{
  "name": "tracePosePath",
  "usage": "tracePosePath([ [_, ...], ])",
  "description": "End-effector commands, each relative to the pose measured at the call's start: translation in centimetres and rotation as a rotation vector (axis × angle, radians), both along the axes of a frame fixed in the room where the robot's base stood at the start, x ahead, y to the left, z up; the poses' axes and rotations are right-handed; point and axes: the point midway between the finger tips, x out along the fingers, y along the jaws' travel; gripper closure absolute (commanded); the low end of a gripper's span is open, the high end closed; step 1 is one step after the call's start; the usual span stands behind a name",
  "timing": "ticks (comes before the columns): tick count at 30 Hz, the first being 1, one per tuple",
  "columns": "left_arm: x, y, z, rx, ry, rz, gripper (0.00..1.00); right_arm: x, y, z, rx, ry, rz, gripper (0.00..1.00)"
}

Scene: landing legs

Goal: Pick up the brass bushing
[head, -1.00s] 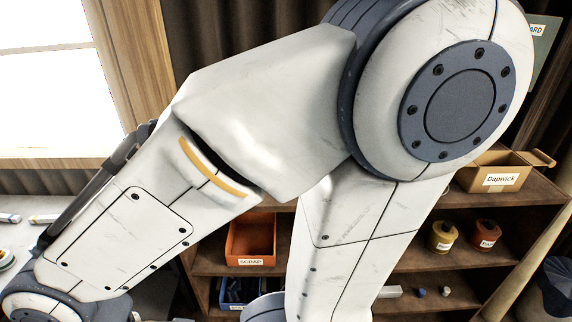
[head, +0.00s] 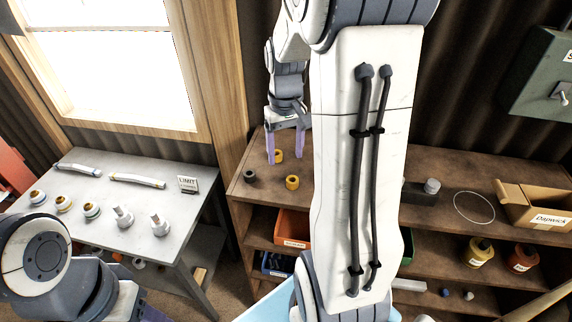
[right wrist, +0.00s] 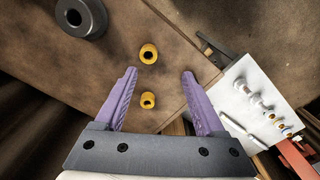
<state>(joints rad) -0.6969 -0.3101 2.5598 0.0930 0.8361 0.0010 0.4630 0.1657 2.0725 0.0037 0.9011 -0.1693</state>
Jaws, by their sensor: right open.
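Two small golden-yellow bushings stand on the brown shelf top. One (head: 292,182) is nearer the front; the other (head: 278,156) is farther back, by the fingers of my right gripper (head: 284,154). In the right wrist view, one yellow bushing (right wrist: 148,100) shows between the purple fingers, nearer the palm, and the other (right wrist: 148,53) lies beyond the fingertips. My right gripper (right wrist: 158,72) is open and empty, pointing down above the shelf. I cannot tell the two bushings apart by material. My left gripper (head: 152,314) is mostly cut off at the bottom edge.
A dark grey ring (head: 249,176) sits left of the bushings; a large grey ring (right wrist: 82,16) shows at the wrist view's top left. A white table (head: 190,215) with several parts stands left. Dapwick box (head: 535,208) is at right. My arm hides the shelf's middle.

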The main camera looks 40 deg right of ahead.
Motion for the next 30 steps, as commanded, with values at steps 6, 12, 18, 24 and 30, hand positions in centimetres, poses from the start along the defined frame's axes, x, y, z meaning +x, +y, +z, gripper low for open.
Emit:
tracePosePath([
  [6, 0.0, 0.0, 1.0, 0.0, 0.0, 0.0, 0.5, -0.4, -2.1, -1.1, 0.001, 0.01, -0.047, 0.28],
  [12, 0.0, 0.0, 1.5, 0.001, 0.001, -0.001, 0.5, -0.4, -2.0, -4.1, 0.001, 0.009, -0.045, 0.28],
  [18, 0.0, 0.0, 2.1, 0.001, 0.001, -0.002, 0.5, -0.3, -2.0, -5.4, 0.0, 0.007, -0.045, 0.28],
  [24, 0.0, 0.0, 3.5, 0.0, 0.0, -0.005, 0.5, -0.2, -2.1, -8.1, 0.002, 0.009, -0.045, 0.28],
  [30, 0.0, 0.0, 3.8, 0.0, -0.001, -0.006, 0.5, -0.2, -2.1, -10.0, -0.001, 0.004, -0.045, 0.28],
])
